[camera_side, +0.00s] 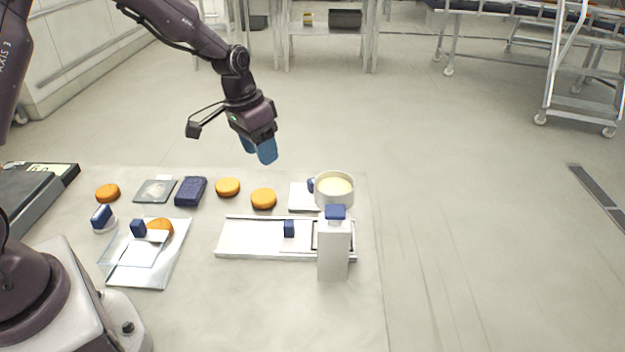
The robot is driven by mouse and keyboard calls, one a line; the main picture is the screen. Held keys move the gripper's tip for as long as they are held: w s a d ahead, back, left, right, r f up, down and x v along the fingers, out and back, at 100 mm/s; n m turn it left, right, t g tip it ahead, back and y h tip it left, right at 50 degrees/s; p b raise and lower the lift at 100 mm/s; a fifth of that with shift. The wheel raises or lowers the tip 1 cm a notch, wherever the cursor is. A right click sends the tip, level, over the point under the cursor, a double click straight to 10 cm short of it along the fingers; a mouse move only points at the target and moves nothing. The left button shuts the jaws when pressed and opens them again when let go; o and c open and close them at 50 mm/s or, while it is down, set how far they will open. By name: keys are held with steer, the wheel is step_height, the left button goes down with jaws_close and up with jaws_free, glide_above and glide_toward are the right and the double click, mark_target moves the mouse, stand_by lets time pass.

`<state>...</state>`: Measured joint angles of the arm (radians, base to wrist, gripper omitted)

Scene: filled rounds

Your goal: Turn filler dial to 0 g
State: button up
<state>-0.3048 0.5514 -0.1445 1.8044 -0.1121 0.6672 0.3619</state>
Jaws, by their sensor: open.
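My gripper (261,150) with blue fingers hangs in the air beyond the far side of the table in the picture, empty and open. It is above and apart from the orange rounds. A white upright box with a blue top (335,245) stands at the right of the table, in front of a white tray. I cannot tell which of these carries the filler dial, and no gram marks are readable. A pale cup of cream-coloured filling (334,188) has a blue part at its left.
Orange rounds (228,187) lie along the back. A dark blue block (191,191) and a grey square plate (154,191) sit there too. A clear cover with a blue knob (138,228) partly covers one round. The white tray (255,238) has a blue-handled slider.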

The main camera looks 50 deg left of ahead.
steer(key=w+a+f+m, duration=0.1)
steer(key=w+f, duration=0.3)
steer(key=w, duration=0.1)
steer(key=m+t, duration=0.2)
steer(key=t, duration=0.1)
glide_toward(313, 180)
steer(key=x, duration=1)
steer(key=shift+c, duration=0.2)
steer(key=shift+g, duration=0.3)
steer(key=c, duration=0.9)
